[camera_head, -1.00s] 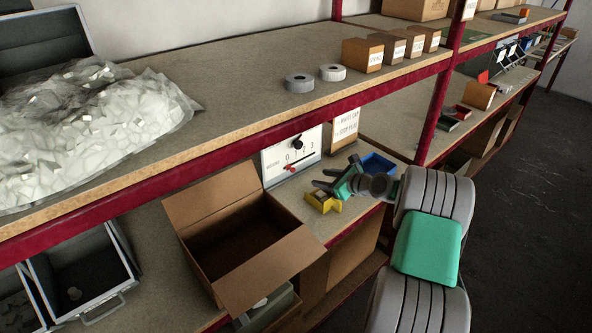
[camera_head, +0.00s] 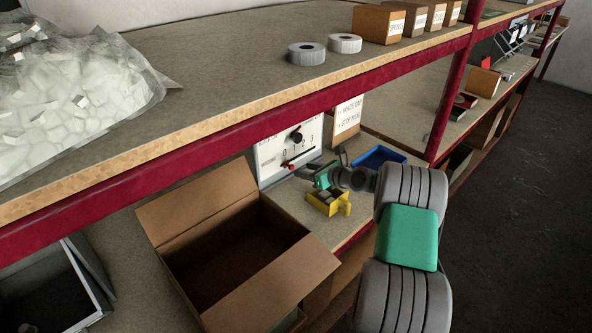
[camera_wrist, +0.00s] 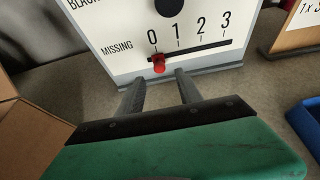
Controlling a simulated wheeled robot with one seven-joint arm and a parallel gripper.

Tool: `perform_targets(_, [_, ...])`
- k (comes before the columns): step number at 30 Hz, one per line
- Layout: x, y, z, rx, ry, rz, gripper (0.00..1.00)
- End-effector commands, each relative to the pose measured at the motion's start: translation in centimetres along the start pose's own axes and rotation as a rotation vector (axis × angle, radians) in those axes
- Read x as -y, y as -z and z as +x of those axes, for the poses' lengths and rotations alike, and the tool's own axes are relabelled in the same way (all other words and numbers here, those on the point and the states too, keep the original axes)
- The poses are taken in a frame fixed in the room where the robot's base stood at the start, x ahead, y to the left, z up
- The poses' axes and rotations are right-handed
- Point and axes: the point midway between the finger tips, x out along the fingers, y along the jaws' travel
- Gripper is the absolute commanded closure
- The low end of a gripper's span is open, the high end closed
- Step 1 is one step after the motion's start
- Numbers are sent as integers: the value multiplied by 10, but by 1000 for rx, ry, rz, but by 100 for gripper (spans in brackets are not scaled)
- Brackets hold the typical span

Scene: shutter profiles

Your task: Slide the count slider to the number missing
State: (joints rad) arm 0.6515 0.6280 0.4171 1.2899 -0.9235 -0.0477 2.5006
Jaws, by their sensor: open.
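The white count panel (camera_head: 268,160) stands on the lower shelf. In the wrist view the panel (camera_wrist: 115,30) shows the word MISSING and a slot marked 0, 1, 2, 3. The red slider knob (camera_wrist: 159,63) is at the left end of the slot, under 0. It also shows small in the head view (camera_head: 289,166). My gripper (camera_wrist: 160,80) is open, its fingers pointing at the panel below the slot, one to each side of the knob in the picture. I cannot tell whether they touch anything. In the head view my gripper (camera_head: 303,172) is just in front of the panel.
An open cardboard box (camera_head: 225,250) stands left of my arm. A yellow bin (camera_head: 328,204) with grey pieces lies below my gripper, and a blue tray (camera_head: 380,157) is to the right. The upper shelf edge (camera_head: 230,125) overhangs the panel.

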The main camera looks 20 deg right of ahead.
Motion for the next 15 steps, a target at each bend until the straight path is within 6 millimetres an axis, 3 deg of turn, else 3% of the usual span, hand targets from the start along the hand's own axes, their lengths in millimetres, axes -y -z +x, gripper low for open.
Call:
perform_targets(6, [-1, -1, 41, 0, -3, 0, 58])
perform_targets(15, [0, 0, 52, 0, 0, 0, 58])
